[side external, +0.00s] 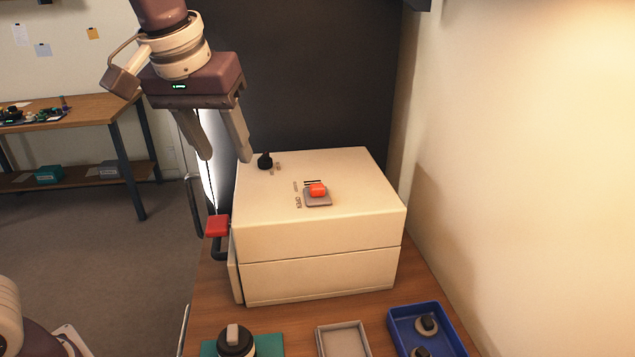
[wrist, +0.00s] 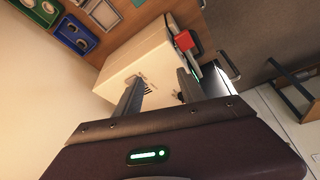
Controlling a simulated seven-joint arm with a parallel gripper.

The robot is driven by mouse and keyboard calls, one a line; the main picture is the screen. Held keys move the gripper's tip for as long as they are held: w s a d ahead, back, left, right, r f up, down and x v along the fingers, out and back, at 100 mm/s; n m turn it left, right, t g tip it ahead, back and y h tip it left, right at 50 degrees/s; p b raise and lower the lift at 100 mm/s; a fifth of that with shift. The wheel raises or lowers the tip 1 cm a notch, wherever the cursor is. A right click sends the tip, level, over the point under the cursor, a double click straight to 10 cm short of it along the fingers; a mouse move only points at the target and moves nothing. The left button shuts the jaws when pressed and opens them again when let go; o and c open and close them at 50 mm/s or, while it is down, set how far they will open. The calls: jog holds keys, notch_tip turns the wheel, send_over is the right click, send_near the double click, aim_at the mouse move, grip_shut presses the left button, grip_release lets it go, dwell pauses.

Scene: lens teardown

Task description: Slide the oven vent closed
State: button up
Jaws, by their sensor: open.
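The oven (side external: 318,235) is a cream box on the wooden bench; it also shows in the wrist view (wrist: 125,65). On its top is the vent, a grey plate (side external: 318,202) with an orange-red knob (side external: 318,189). Dark slots show at the plate's far edge. The word OPEN is printed beside the plate's near part; a smaller label farther back is too small to read. My gripper (side external: 226,159) is open and empty, above the oven's back left side and apart from the vent. In the wrist view my gripper (wrist: 159,76) hides the vent knob.
A black knob (side external: 265,161) stands on the oven's back left top. A red block (side external: 217,226) sits at its left side near dark handles. In front are a grey tray (side external: 343,329), a blue bin (side external: 398,318) with dark-topped parts, and a green mat (side external: 271,345). A wall stands right.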

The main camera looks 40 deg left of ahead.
jog(key=w+d+f+n, duration=0.1)
jog(key=w+d+f, duration=0.1)
jog(key=w, duration=0.5)
jog(key=n+y, duration=0.2)
jog(key=n, duration=0.1)
send_near(317, 186)
jog(key=f, duration=0.1)
jog(key=shift+g, duration=0.3)
jog(key=x, duration=0.5)
jog(key=w+x, duration=0.1)
jog(key=x, duration=0.1)
jog(key=shift+a+f, duration=0.1)
jog(key=shift+a, duration=0.1)
jog(key=shift+c, duration=0.2)
grip_shut()
